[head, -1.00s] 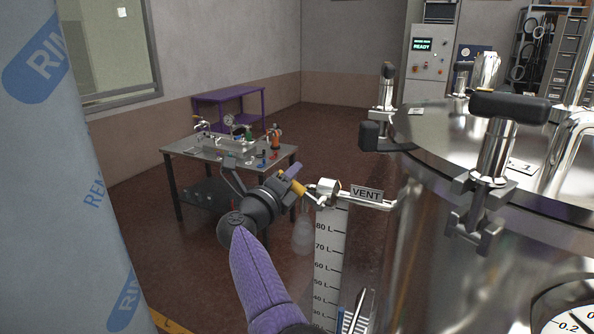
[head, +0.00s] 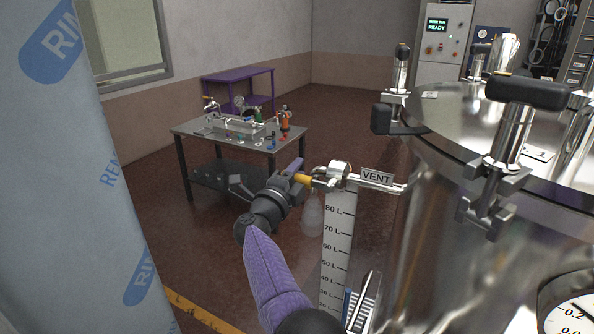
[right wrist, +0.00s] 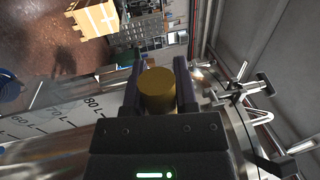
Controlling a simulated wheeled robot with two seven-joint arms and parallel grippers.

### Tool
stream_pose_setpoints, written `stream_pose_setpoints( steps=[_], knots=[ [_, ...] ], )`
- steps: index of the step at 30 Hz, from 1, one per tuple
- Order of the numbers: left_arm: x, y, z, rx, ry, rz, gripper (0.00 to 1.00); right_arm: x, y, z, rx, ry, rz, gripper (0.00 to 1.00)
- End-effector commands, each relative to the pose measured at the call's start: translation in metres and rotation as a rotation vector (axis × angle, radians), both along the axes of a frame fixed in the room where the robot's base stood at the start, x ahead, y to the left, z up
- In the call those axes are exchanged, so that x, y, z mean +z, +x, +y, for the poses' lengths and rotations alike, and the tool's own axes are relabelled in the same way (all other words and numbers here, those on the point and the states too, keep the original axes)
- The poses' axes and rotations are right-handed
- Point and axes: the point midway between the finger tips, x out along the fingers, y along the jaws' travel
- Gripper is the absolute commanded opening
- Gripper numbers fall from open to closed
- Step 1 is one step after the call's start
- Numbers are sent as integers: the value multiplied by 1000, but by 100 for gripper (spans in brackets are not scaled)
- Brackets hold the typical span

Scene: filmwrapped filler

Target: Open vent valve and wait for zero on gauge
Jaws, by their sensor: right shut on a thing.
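The vent valve (head: 335,172) is a small metal fitting on the steel tank's side, beside a "VENT" label (head: 376,177). Its yellow handle (head: 304,179) points left, roughly level. My right gripper (head: 298,179) is shut on that handle. In the right wrist view the handle's round yellow end (right wrist: 158,90) sits between the two dark fingers of the right gripper (right wrist: 158,68). The gauge (head: 570,314) is a white dial at the bottom right, cut off by the picture edge. Marks 0.2 and 0.0 show; I cannot read its value. My left gripper is not in view.
The steel tank (head: 440,225) with black-handled clamps (head: 510,125) fills the right. A litre scale (head: 338,240) stands below the valve. A metal work table (head: 190,128) with fittings stands behind. A blue-grey wrapped column (head: 60,190) blocks the left.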

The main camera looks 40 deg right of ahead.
Motion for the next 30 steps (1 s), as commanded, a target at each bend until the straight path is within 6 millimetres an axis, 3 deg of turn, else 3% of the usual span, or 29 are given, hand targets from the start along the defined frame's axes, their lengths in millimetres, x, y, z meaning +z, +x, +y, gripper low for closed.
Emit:
stream_pose_setpoints(
  steps=[10, 11, 15, 16, 25, 30],
  knots=[
    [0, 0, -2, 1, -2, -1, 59, -3, 0, 1, 1, -1, 11, 0],
    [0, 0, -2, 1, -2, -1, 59, -3, 0, 1, 1, -1, 11, 38],
    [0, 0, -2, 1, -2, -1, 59, -3, 0, 0, 1, -1, 9, 68],
    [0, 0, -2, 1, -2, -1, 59, -2, 0, 0, 0, -1, 9, 71],
    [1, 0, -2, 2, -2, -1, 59, -2, -2, 4, 1, -1, 6, 71],
    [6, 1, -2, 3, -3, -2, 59, -10, -18, 37, 3, 2, 6, 71]
  ],
)
